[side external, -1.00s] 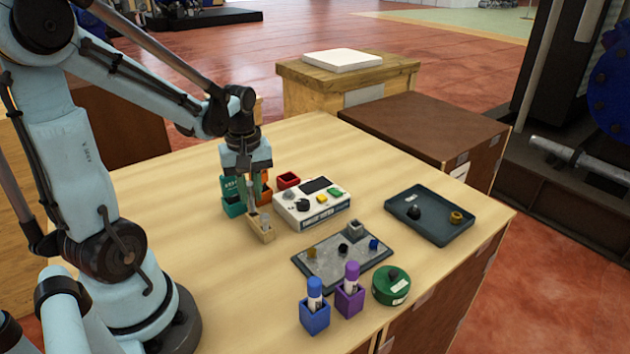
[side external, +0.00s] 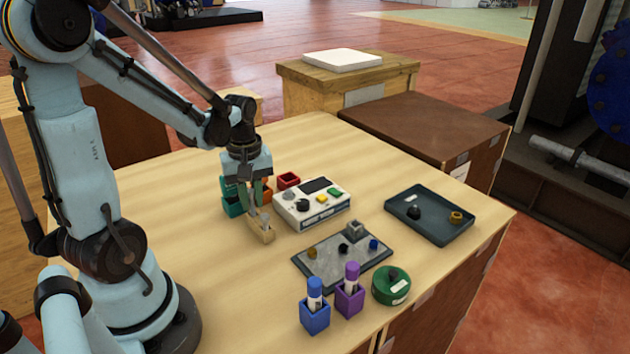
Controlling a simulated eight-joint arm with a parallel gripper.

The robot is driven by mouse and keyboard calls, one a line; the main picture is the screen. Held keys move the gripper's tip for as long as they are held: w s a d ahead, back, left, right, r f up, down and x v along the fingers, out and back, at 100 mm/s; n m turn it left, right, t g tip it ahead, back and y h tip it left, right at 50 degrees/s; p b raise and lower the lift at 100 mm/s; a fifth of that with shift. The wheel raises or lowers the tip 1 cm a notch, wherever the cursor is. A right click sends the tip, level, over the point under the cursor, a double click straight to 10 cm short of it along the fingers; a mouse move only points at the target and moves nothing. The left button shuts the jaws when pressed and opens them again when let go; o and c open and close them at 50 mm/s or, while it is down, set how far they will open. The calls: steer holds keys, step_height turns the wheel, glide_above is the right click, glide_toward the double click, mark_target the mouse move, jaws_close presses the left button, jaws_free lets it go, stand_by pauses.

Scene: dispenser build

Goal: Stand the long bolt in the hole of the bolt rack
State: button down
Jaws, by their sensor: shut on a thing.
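My gripper (side external: 252,190) points down over the small tan bolt rack (side external: 263,236) at the left middle of the table. It is shut on a thin grey piece, which looks like the long bolt (side external: 252,214). The bolt is roughly upright, its lower end at the rack's top near the back. I cannot tell whether the tip is inside the hole. Another short grey piece (side external: 265,219) stands in the front part of the rack. The fingers hide the upper part of the held bolt.
Teal (side external: 232,207) and red (side external: 288,180) bins stand close to the gripper. A white control box (side external: 311,207) is right of the rack. A grey plate (side external: 327,270), dark tray (side external: 432,225), blue (side external: 314,317) and purple (side external: 349,302) holders and green tin (side external: 391,286) lie farther right and in front.

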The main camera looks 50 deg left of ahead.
steer(key=shift+f, duration=0.65)
steer(key=c, duration=1)
jaws_free()
steer(key=shift+o, duration=0.2)
steer(key=shift+r, duration=3.5)
steer(key=shift+d, duration=0.1)
steer(key=w+d+r+m+t, duration=0.2)
steer(key=d+m+t, duration=0.5)
steer(key=d+m, duration=0.7)
steer(key=shift+w+d+r+m, duration=0.2)
steer(key=shift+r+m, duration=0.3)
steer(key=shift+r, duration=0.2)
